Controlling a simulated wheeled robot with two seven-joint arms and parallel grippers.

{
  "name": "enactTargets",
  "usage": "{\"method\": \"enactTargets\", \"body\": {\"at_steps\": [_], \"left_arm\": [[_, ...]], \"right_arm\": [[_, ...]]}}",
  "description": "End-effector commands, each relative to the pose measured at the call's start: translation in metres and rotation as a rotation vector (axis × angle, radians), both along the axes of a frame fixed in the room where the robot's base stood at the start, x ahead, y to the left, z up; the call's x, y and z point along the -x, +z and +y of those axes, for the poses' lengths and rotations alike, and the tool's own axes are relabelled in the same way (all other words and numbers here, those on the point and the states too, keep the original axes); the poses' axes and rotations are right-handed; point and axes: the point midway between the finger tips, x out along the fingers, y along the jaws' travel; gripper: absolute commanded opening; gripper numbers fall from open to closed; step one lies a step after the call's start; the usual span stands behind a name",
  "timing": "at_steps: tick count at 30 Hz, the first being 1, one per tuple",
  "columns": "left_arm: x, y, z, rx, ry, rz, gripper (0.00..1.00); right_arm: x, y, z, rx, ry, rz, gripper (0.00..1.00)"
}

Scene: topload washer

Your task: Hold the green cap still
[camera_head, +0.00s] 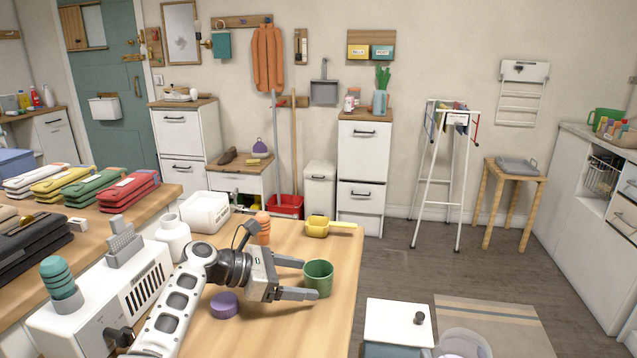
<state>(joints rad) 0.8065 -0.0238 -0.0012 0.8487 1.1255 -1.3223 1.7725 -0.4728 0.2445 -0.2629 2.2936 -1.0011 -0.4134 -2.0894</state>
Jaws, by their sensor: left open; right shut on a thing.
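The green cap (319,279) stands on the wooden table like a small open cup, its mouth facing up. My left gripper (304,279) reaches in from the left, low over the table. Its two grey fingers are open, one on the far side and one on the near side of the cap. The cap sits at the fingertips; I cannot tell whether either finger touches it. My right gripper is out of view.
A purple lid (225,305) lies left of the gripper. An orange ribbed piece (263,228) and a yellow scoop (318,227) are behind it. A white machine (103,296) stands at left. The table's right edge is close to the cap.

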Motion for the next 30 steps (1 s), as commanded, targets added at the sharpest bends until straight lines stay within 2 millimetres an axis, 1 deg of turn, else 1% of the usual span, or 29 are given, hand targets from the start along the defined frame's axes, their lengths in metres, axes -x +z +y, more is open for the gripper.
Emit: {"method": "enactTargets", "body": {"at_steps": [3,10,15,24,25,26,27,29,30], "left_arm": [[-0.004,-0.006,-0.016,0.000,-0.003,0.001,0.77],[-0.010,-0.015,-0.035,0.000,-0.002,0.001,0.77],[-0.012,-0.018,-0.041,-0.001,0.000,-0.001,0.77],[-0.013,-0.018,-0.042,-0.001,0.000,-0.001,0.77],[-0.013,-0.018,-0.042,-0.001,0.000,-0.001,0.72],[-0.013,-0.018,-0.042,-0.001,0.000,-0.001,0.63],[-0.013,-0.018,-0.042,-0.001,0.000,-0.001,0.52],[-0.013,-0.018,-0.042,-0.001,0.000,-0.001,0.35],[-0.013,-0.018,-0.042,-0.001,0.000,-0.001,0.35]], "right_arm": [[0.000,0.003,0.000,0.000,0.001,-0.006,0.21],[0.000,0.003,0.000,0.000,0.001,-0.006,0.21],[0.000,0.003,0.000,0.000,0.001,-0.006,0.21],[0.000,0.003,0.000,0.000,0.001,-0.006,0.21],[0.000,0.003,0.000,0.000,0.001,-0.006,0.21],[0.000,0.003,0.000,0.000,0.001,-0.006,0.21],[0.000,0.003,0.000,0.000,0.001,-0.006,0.21],[0.000,0.002,0.000,0.000,0.001,-0.006,0.21],[0.000,0.002,0.000,0.000,0.001,-0.006,0.21]]}}
